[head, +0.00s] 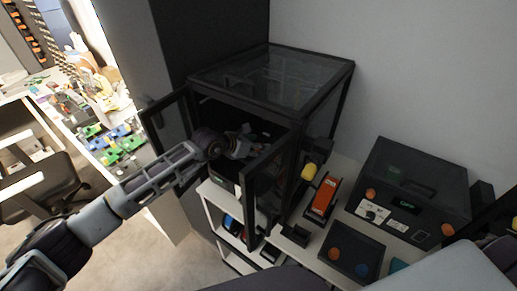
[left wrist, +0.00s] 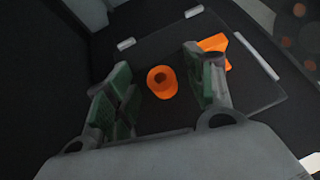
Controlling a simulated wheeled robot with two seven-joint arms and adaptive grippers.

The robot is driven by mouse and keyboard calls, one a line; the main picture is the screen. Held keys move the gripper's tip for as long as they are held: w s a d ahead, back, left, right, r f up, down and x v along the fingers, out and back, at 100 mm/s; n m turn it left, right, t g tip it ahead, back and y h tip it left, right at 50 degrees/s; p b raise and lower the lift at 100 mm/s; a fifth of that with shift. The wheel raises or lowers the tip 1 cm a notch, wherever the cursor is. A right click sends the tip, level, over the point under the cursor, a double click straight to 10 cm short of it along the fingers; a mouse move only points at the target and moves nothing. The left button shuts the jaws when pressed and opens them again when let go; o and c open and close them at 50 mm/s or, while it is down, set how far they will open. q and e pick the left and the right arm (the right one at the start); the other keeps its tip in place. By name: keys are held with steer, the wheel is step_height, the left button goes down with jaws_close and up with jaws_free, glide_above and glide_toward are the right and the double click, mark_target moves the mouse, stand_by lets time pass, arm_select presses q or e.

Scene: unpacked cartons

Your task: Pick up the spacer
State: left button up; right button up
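An orange round piece with a hole in its top, which looks like the spacer (left wrist: 162,82), is in the left wrist view on a dark plate (left wrist: 160,45). My left gripper (left wrist: 157,62) is open, with its green-padded fingers on either side of the spacer and gaps on both sides. In the head view my left gripper (head: 246,147) is inside the dark glass-walled cabinet (head: 325,72), reached through its open doors. The spacer is hidden there. My right gripper is not in view.
A second orange piece (left wrist: 215,43) lies beside and partly behind the right finger. The cabinet's open door frames (head: 268,185) flank my left arm. To the right stand an orange-and-black device (head: 323,196), a yellow item (head: 309,172) and a dark control box (head: 415,185).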

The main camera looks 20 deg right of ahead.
arm_select(q)
steer(key=shift+f, duration=0.25)
steer(key=shift+c, duration=0.3)
steer(key=shift+s, duration=0.15)
steer(key=c, duration=0.7)
steer(key=shift+a, duration=0.1)
steer(key=shift+c, duration=0.3)
steer(key=shift+f, duration=0.1)
steer(key=shift+w+a+r, duration=0.1)
steer(key=shift+w+r, duration=0.1)
steer(key=shift+w, duration=0.05)
